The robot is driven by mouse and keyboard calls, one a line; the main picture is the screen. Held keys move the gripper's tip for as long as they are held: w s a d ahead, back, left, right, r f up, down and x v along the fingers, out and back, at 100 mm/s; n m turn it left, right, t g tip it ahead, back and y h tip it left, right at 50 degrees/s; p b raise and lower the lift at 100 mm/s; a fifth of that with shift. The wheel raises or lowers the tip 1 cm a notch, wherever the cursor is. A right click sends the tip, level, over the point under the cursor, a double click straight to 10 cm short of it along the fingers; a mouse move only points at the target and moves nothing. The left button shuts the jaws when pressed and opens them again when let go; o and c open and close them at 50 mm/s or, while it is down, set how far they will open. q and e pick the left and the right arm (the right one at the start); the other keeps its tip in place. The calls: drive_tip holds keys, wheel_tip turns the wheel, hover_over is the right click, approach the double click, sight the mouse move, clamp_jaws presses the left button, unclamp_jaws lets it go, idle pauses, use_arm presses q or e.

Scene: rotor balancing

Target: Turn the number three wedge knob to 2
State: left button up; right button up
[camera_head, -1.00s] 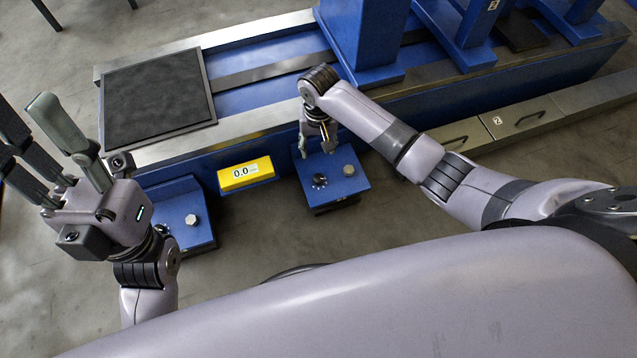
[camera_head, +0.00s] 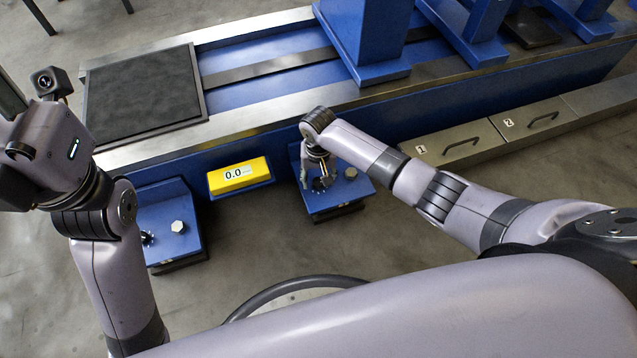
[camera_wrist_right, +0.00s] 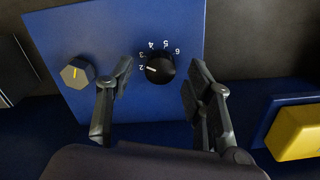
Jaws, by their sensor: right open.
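A blue control box (camera_head: 340,200) stands low in front of the machine. In the right wrist view its face (camera_wrist_right: 110,25) carries a round black knob (camera_wrist_right: 160,68) with a white pointer line and a ring of numbers; the line points left, at the 2. A grey hexagonal knob (camera_wrist_right: 76,73) with a yellow line is to its left. No number three label shows. My right gripper (camera_head: 316,184) is open over the box; its fingers (camera_wrist_right: 158,88) stand either side of the black knob, apart from it. My left gripper's body (camera_head: 45,150) is at the left, its fingers out of frame.
A second blue box (camera_head: 165,205) with a hexagonal knob (camera_head: 178,226) stands to the left. A yellow display (camera_head: 238,174) reading 0.0 is between the boxes. The blue machine bed (camera_head: 270,93) runs behind; drawers (camera_head: 450,145) are to the right.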

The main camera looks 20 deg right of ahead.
drive_tip(key=shift+f, duration=0.6)
drive_tip(key=shift+c, duration=0.3)
clamp_jaws()
